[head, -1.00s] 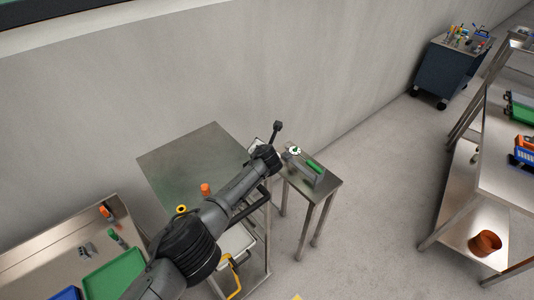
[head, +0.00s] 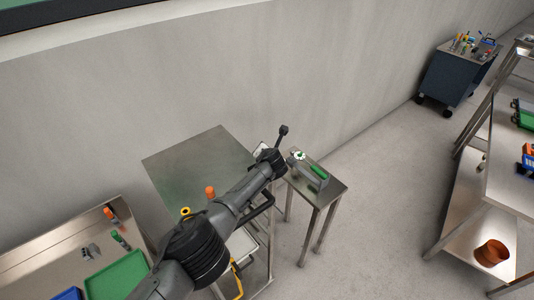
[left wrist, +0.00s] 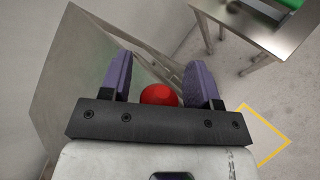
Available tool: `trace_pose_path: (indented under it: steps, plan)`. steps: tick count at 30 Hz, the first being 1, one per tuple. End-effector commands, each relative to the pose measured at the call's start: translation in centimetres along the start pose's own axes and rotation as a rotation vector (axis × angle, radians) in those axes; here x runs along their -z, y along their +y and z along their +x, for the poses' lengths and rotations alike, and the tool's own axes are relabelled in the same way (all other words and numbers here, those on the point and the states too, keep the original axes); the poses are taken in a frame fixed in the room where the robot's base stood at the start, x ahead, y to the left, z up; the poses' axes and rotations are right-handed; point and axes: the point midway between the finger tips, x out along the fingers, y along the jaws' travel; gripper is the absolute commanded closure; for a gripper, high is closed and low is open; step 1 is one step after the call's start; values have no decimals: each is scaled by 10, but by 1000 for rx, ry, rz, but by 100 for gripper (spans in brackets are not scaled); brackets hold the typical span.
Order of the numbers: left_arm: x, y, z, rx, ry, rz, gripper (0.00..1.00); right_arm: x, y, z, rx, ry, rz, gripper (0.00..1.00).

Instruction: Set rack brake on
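The steel rack stands against the wall in the head view, with a bare flat top (head: 200,160) and a pale tray on a lower level. A round red knob (left wrist: 159,95) shows in the left wrist view, beside the rack's metal side (left wrist: 150,72). I take it for the brake's knob, but its lever is hidden. My left gripper (left wrist: 158,65) is open, with its two purple-padded fingers on either side of the knob and small gaps visible. I cannot tell how deep the knob sits between them. In the head view my arm hides the fingers. My right gripper is in neither view.
A bench with a green tray (head: 118,275) is at lower left. A yellow outline (left wrist: 272,132) marks the floor. Open floor lies right of the small table.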

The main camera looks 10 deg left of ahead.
Motion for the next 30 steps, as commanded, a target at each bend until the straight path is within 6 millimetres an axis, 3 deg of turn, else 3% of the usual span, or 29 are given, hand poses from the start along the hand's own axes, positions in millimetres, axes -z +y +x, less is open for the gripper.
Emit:
trace_pose_path:
  steps: [11,19,30]
  plan:
    - [-5,2,-8,1,-4,2,44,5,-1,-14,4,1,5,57]
    - [-5,4,-34,3,-3,1,44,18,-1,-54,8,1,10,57]
    - [-2,0,-71,1,-5,0,44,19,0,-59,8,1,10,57]
